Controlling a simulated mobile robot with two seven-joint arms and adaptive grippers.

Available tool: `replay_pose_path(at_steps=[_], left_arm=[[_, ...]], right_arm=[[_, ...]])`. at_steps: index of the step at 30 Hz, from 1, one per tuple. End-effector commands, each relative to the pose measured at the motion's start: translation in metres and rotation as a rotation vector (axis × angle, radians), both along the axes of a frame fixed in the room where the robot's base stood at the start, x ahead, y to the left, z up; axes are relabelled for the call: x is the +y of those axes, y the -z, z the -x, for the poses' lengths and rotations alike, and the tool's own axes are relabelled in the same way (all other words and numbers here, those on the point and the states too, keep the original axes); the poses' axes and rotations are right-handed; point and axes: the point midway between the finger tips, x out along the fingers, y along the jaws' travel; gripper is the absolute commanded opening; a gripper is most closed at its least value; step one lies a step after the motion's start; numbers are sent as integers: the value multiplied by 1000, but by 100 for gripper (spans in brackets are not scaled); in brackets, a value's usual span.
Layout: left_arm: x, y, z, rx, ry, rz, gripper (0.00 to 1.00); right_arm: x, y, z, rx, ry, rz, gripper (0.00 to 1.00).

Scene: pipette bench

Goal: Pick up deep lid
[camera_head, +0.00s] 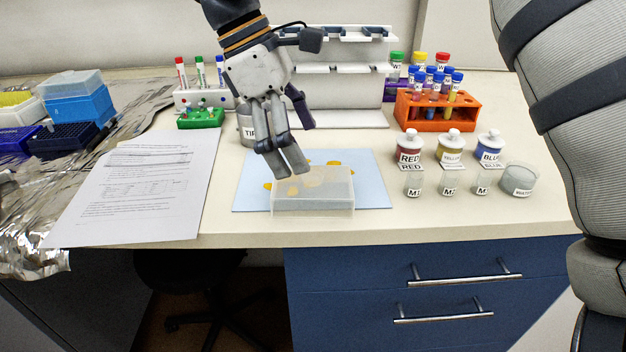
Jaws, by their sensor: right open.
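The deep lid (325,198) appears to be the clear, frosted rectangular box shape at the front of the light blue mat (372,185). Yellow-orange patches on the mat show beside and through it. My right gripper (287,168) reaches down from the top of the head view, its fingers open and pointing at the lid's back left part. The fingertips overlap the lid's back edge in the picture; I cannot tell whether they touch it. Nothing shows between the fingers. My left gripper is not in view.
Behind the gripper stand a TIP can (248,128) and a white rack (345,85). Printed paper (135,185) lies left. Labelled bottles (450,147), small jars and an orange tube rack (437,114) stand right. The bench front edge is close to the lid.

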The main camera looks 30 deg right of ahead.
Motion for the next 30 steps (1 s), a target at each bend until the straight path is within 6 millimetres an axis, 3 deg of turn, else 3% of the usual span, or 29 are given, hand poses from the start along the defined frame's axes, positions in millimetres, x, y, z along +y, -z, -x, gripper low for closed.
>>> replay_pose_path(at_steps=[9, 16, 21, 30], left_arm=[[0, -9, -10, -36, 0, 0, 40], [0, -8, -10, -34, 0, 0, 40], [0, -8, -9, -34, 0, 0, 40], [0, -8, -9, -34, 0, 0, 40]], right_arm=[[-11, 46, 19, -2, 0, -1, 94], [-11, 49, 19, -1, 0, 0, 94], [-11, 49, 19, -1, 0, 0, 56], [-11, 49, 19, -1, 0, 1, 55]])
